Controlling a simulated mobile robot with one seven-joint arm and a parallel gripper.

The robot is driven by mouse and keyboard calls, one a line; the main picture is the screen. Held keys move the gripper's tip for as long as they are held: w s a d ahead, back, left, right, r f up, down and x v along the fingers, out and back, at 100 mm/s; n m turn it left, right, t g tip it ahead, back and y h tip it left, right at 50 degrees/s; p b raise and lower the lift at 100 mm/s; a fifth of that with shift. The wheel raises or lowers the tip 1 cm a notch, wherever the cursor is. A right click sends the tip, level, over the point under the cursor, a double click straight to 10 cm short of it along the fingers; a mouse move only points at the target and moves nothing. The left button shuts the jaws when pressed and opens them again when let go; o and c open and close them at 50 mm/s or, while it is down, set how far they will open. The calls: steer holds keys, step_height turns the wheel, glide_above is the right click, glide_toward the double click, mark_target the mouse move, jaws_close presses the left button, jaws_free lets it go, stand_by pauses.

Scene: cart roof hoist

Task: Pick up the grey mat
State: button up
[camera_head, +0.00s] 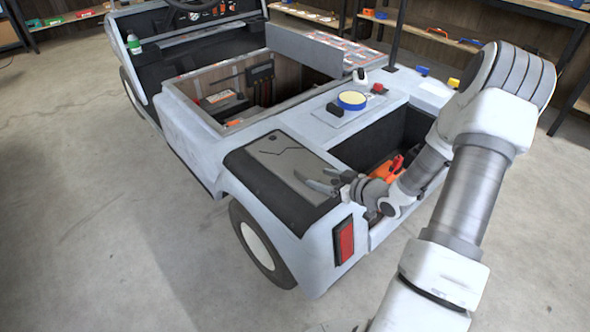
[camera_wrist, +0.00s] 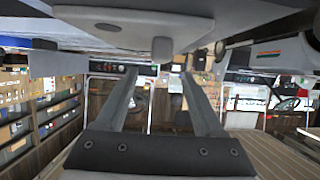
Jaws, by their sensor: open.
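The grey mat (camera_head: 277,153) lies flat on the black top of the cart's near rear corner in the head view. It is a thin grey sheet with a dark line across it. My gripper (camera_head: 312,180) is open, its two fingers pointing left over the mat's right end. The fingers hide a small part of that end, and I cannot tell whether they touch it. In the wrist view the open fingers (camera_wrist: 161,75) have nothing visible between them. A grey surface fills the top of that view; I cannot tell whether it is the mat.
Right of the mat is an open bin (camera_head: 385,150) with orange and red items. An open compartment (camera_head: 240,92) with a raised edge lies farther back.

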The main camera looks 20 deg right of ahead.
mark_target(305, 172)
steer(key=b+x, duration=0.3)
steer(key=x, duration=0.5)
steer(key=shift+w+a, duration=0.1)
steer(key=shift+w, duration=0.25)
jaws_close()
stand_by(1.0)
